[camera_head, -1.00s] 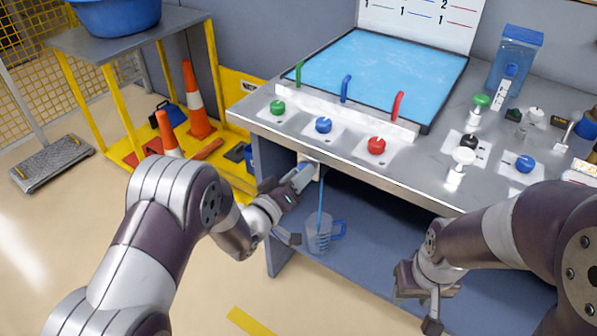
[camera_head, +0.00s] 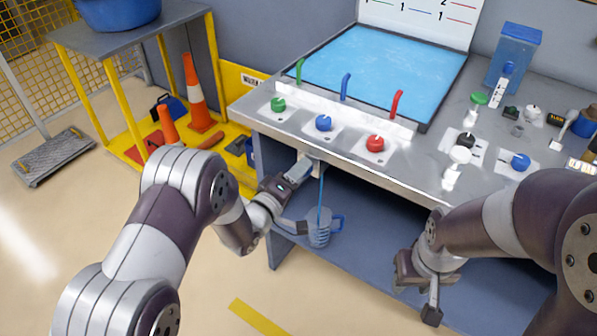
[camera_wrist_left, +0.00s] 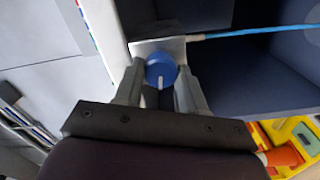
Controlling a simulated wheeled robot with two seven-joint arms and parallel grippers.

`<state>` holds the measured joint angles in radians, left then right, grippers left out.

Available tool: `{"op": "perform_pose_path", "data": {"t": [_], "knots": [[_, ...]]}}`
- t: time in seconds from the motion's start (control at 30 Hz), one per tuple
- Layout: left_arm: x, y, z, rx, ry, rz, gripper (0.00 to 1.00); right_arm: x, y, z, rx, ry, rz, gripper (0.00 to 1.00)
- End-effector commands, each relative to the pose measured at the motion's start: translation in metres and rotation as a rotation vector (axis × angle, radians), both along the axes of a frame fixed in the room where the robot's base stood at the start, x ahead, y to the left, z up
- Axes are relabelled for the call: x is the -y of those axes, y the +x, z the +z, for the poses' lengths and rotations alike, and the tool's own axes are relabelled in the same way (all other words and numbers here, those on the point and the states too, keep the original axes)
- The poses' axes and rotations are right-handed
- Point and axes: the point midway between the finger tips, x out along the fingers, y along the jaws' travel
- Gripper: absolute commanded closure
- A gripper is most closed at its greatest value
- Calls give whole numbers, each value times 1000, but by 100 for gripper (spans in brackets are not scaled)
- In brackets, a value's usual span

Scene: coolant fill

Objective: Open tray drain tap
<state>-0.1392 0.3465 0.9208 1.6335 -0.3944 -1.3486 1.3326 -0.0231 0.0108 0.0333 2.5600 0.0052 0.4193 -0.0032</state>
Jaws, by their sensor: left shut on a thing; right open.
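The tray (camera_head: 385,75) holds blue liquid on top of the bench. The drain tap is under the bench's front edge; in the left wrist view its round blue knob (camera_wrist_left: 161,71) with a white mark sits between the fingers. My left gripper (camera_head: 303,170) is shut on this knob, and its fingers largely hide the tap in the head view. A thin blue stream (camera_head: 321,192) runs from the spout down into a clear jug (camera_head: 319,234) on the lower shelf. It also shows in the left wrist view (camera_wrist_left: 250,31). My right gripper (camera_head: 432,305) is open and empty, low before the bench.
Green (camera_head: 278,104), blue (camera_head: 324,123) and red (camera_head: 375,143) knobs line the bench front. Small bottles and fittings stand at the right. Traffic cones (camera_head: 196,92) stand on the yellow cart at the left. The floor in front is clear.

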Motion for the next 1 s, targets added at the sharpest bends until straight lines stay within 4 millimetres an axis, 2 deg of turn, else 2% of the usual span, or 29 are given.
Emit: {"op": "perform_pose_path", "data": {"t": [0.33, 0.37, 0.43, 0.77, 0.87, 1.0], "knots": [[0, -1, -2, -6, 0, 0, 91, 0, 0, 0, 0, 0, 0, 57], [0, -1, -2, -6, 0, 0, 57, 0, 0, 0, 0, 0, 0, 57], [0, -1, -2, -5, 0, -1, 35, 0, 0, 0, 0, 0, 0, 57], [-2, -3, 0, -2, 0, 0, 35, 0, 0, 1, 0, 0, 0, 57], [-10, -17, 0, -4, 0, 2, 35, 0, 0, 3, 0, 0, 0, 57], [-30, -50, 0, -6, 0, 4, 35, 0, 0, 8, 0, 0, 0, 57]]}}
